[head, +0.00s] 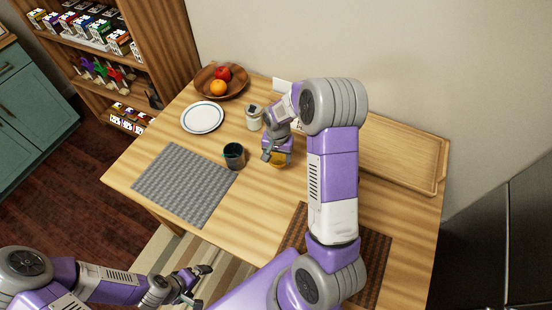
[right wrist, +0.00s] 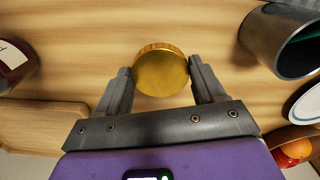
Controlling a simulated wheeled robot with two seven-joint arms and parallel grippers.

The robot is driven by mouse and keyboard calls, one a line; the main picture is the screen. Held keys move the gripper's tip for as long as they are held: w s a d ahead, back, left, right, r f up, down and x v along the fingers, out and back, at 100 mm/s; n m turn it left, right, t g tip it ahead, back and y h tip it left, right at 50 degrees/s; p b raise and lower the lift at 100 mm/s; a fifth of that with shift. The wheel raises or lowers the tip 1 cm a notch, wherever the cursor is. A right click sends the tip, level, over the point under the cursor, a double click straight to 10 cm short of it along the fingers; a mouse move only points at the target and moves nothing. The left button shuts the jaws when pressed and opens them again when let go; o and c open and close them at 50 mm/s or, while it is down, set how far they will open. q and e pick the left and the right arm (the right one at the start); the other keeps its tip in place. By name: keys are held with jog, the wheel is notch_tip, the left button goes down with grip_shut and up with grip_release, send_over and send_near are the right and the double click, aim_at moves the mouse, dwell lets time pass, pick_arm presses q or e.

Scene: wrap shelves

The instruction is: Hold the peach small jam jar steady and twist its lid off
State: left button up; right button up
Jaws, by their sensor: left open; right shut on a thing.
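A round gold lid (right wrist: 161,71) sits between the fingertips of my right gripper (right wrist: 161,76) in the right wrist view. The jam jar's body under it is hidden there. In the head view the jar (head: 278,160) is a small yellowish shape below my right gripper (head: 276,153), mostly covered. My right gripper is shut on the jar; I cannot tell whether the fingers press on the lid or the glass below. The jar appears to stand on the table. My left gripper (head: 195,284) is open and empty, off the table's near edge at lower left.
A dark cup (head: 233,156) stands left of the jar. A white jar (head: 254,121), a plate (head: 202,117) and a fruit bowl (head: 236,91) are behind. A wooden board (head: 400,150) lies right. In the right wrist view a dark red labelled jar (right wrist: 12,72) stands left.

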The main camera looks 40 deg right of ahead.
aim_at(277, 171)
notch_tip(277, 171, down, 3)
jog(key=shift+s+r, duration=0.1)
notch_tip(277, 171, down, 4)
jog(key=shift+r+b, duration=0.15)
jog(key=shift+b, duration=0.4)
jog(key=shift+f, duration=0.2)
jog(key=shift+f, duration=0.15)
jog(key=o, duration=1.2)
jog(key=shift+c, duration=0.2)
